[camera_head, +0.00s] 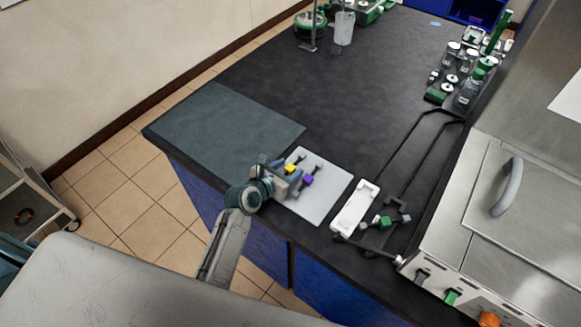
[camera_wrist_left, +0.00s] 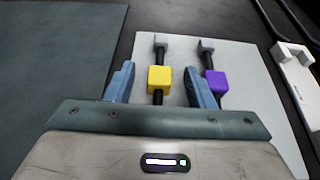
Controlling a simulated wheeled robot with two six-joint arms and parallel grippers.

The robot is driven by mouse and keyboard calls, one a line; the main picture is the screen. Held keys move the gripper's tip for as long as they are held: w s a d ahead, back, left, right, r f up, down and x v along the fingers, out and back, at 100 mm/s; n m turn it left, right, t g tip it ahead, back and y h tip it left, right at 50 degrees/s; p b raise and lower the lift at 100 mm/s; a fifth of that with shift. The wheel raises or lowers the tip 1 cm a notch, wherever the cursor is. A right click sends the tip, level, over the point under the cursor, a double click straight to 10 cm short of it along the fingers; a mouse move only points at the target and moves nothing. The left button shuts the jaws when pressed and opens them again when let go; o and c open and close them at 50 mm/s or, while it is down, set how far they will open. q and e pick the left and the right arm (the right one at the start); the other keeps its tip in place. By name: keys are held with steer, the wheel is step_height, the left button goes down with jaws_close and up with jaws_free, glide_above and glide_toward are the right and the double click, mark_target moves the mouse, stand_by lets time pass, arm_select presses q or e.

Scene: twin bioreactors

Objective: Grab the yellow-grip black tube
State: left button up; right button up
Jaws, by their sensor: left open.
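The yellow-grip black tube (camera_wrist_left: 159,80) lies on a white board, its yellow block between the two fingers of my left gripper (camera_wrist_left: 158,84) in the left wrist view. The fingers are open, with a gap on both sides of the block. In the head view the yellow grip (camera_head: 290,168) shows beside my left gripper (camera_head: 284,178), at the board's left part. A purple-grip black tube (camera_wrist_left: 214,83) lies just right of the right finger; it also shows in the head view (camera_head: 308,180). My right gripper is not in view.
The white board (camera_head: 325,205) lies near the black bench's front edge. A white holder (camera_head: 355,208) and a green-grip piece (camera_head: 385,222) are to its right. A dark mat (camera_head: 225,128) is left. A steel machine (camera_head: 500,225) stands at right. The bench middle is clear.

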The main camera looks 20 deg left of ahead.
arm_select(q)
steer(key=shift+c, duration=0.2)
steer(key=c, duration=1)
steer(key=shift+r, duration=0.1)
